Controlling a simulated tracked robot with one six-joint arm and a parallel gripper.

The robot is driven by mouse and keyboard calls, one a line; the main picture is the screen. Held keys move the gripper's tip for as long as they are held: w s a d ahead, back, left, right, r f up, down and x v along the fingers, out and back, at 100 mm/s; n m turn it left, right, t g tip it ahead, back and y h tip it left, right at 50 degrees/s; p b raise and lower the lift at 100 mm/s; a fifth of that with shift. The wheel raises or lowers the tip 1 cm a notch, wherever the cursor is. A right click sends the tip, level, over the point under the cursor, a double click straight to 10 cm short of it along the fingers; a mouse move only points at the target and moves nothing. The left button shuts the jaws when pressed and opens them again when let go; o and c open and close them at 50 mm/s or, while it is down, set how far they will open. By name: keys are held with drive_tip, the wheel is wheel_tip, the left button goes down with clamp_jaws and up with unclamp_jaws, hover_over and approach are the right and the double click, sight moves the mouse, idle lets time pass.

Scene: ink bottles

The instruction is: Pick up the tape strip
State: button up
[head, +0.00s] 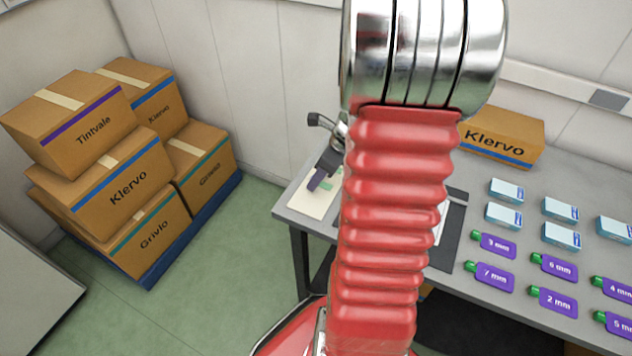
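My red arm hides the part of the table just right of there.
The cream sheet (304,204) lies near the table's left edge. A Klervo carton (502,137) stands behind. Stacked cartons (128,185) fill the floor at left.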

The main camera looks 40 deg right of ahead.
drive_tip(key=shift+c, duration=0.5)
drive_tip(key=c, duration=0.7)
wheel_tip(320, 180, up, 10)
idle(0.7)
